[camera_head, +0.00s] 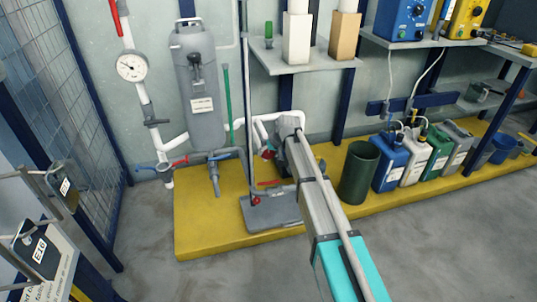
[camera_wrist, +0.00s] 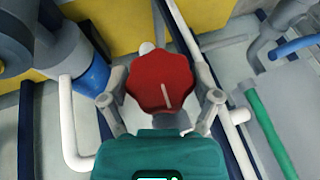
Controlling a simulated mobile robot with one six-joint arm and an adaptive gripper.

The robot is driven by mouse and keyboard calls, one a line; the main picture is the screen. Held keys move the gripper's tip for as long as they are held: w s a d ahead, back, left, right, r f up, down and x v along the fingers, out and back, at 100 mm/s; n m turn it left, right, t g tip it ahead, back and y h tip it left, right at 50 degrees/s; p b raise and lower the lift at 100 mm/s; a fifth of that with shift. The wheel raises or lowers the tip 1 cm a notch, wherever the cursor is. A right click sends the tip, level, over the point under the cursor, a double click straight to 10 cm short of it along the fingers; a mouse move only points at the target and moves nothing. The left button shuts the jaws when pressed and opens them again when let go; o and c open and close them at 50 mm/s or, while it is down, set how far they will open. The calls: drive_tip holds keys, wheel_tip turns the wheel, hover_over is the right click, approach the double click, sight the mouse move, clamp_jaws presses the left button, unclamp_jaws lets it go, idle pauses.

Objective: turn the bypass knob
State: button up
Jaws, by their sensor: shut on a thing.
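The bypass knob (camera_wrist: 160,80) is red with a scalloped rim and fills the middle of the wrist view. The teal body of the gripper covers the bottom of the view. In the head view, my arm reaches to the white pipework, and its grey wrist hides most of the gripper and knob.
A grey filter vessel (camera_head: 199,90) and a pressure gauge (camera_head: 132,66) are left of my arm. A dark green bin (camera_head: 357,172) and several jugs stand to the right on the yellow platform (camera_head: 205,238). A thin upright pole (camera_head: 245,100) stands close to my gripper.

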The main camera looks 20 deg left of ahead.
drive_tip(key=shift+f+y, duration=0.1)
drive_tip(key=shift+y, duration=0.2)
drive_tip(key=shift+d+f+m+g+y+b, duration=0.1)
drive_tip(key=shift+f+m+g+y+b, duration=0.15)
drive_tip(key=shift+g+y+b, duration=0.6)
drive_tip(key=m+g+y+b, duration=0.1)
drive_tip(key=y+b, duration=0.2)
drive_tip(key=b, duration=0.1)
drive_tip(key=shift+f, duration=0.1)
drive_tip(key=g+y+b, duration=0.1)
drive_tip(key=y+b, duration=0.1)
drive_tip(key=b, duration=0.1)
drive_tip(key=shift+m+y, duration=0.25)
drive_tip(key=shift+y, duration=0.1)
drive_tip(key=shift+r+g+y+b, duration=0.25)
drive_tip(key=shift+y+b, duration=0.35)
drive_tip(key=shift+b, duration=0.45)
drive_tip(key=shift+r+m, duration=0.1)
drive_tip(key=shift+m, duration=0.2)
drive_tip(key=o, duration=0.9)
drive_tip(key=shift+o, duration=0.2)
